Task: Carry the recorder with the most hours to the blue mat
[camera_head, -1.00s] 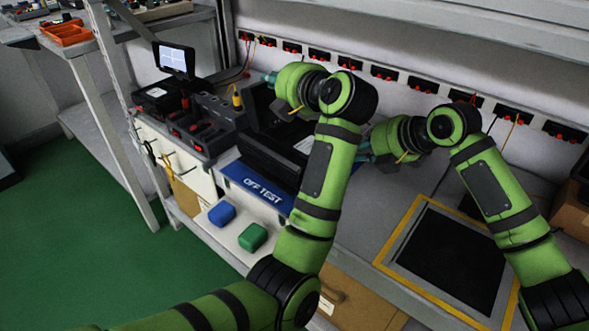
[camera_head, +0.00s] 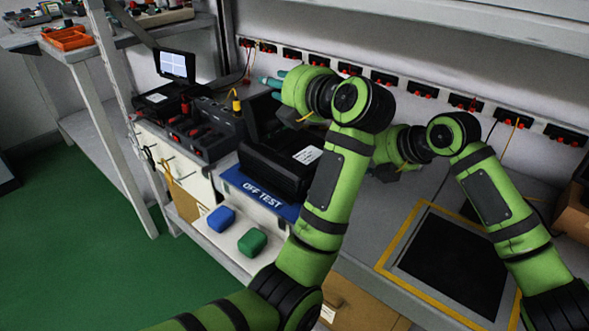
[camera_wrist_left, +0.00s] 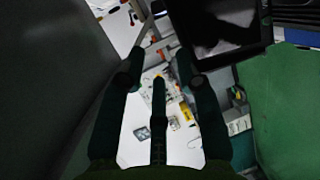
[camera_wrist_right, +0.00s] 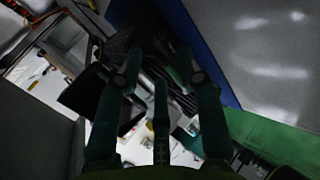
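The blue mat (camera_head: 290,212) marked OFF TEST lies on the bench. A black recorder case (camera_head: 270,172) with a white label rests on it, partly hidden by my left arm. Another black recorder (camera_head: 160,103), with a lit raised screen (camera_head: 174,64), stands at the left end; its hours are unreadable. My left gripper (camera_head: 270,86) is above the bench behind the mat, and its fingers are apart and empty in the left wrist view (camera_wrist_left: 160,75). My right gripper is hidden in the head view. In the right wrist view (camera_wrist_right: 162,75) its fingers are apart, with a dark ridged object beyond them.
A dark unit with red parts (camera_head: 205,130) stands between the lit recorder and the mat. A yellow-bordered dark pad (camera_head: 455,262) lies empty at right. Blue (camera_head: 221,218) and green (camera_head: 252,241) blocks sit in front. Red-and-black sockets (camera_head: 383,74) line the back wall.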

